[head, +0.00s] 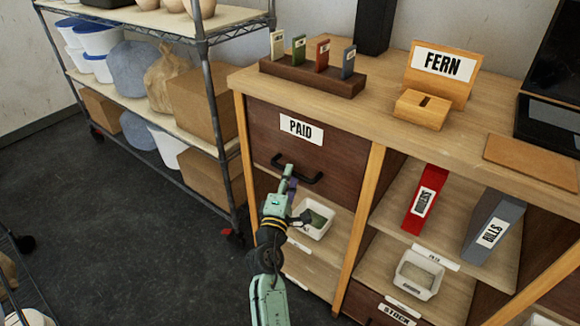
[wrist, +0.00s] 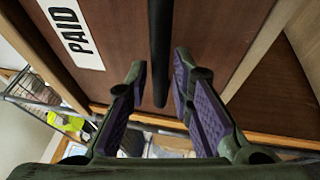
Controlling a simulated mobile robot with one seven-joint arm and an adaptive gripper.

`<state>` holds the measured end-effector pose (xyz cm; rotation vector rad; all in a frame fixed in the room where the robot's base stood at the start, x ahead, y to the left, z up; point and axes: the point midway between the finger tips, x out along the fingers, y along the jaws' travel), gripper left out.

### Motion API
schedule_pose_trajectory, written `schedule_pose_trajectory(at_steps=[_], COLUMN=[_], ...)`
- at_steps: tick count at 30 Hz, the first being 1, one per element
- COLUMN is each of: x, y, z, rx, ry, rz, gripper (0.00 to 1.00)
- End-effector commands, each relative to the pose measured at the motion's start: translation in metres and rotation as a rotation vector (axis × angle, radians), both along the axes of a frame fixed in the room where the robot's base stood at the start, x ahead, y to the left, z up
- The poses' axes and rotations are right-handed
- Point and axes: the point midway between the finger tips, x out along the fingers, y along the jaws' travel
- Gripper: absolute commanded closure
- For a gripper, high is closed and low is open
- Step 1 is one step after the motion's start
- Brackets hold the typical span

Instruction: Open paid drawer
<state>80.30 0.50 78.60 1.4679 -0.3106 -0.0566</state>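The paid drawer (head: 335,150) is a dark brown front at the upper left of the wooden cabinet, with a white PAID label (head: 301,129). It looks closed. Its black bar handle (head: 312,181) sits below the label. In the wrist view the drawer front (wrist: 118,80), label (wrist: 72,32) and handle (wrist: 160,55) show close up. My gripper (head: 290,170) is at the left part of the handle. In the wrist view my gripper (wrist: 162,82) is open, with its purple-padded fingers on either side of the handle and gaps between them and the bar.
Below the drawer is an open shelf with a white bin (head: 314,222). A red binder (head: 426,200) and a grey binder (head: 494,228) stand to the right. A wire rack (head: 235,150) stands close on the left. The floor (head: 130,235) in front is clear.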

Motion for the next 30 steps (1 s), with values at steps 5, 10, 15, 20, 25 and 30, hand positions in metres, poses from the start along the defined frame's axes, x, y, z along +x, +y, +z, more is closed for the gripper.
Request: schedule_pose_trajectory(at_steps=[5,10,15,20,25,30], x=[0.016,0.019,0.019,0.019,0.019,0.019], y=[-0.003,-0.004,-0.004,-0.004,-0.004,-0.004], z=[0.004,0.003,0.003,0.003,0.003,0.003], rx=[0.001,0.001,0.001,0.001,0.002,0.002], ry=[-0.001,0.000,0.000,0.000,0.000,0.000], rz=[0.001,0.002,0.002,0.002,0.002,0.002], gripper=[0.79,0.79,0.79,0.90,1.00,1.00])
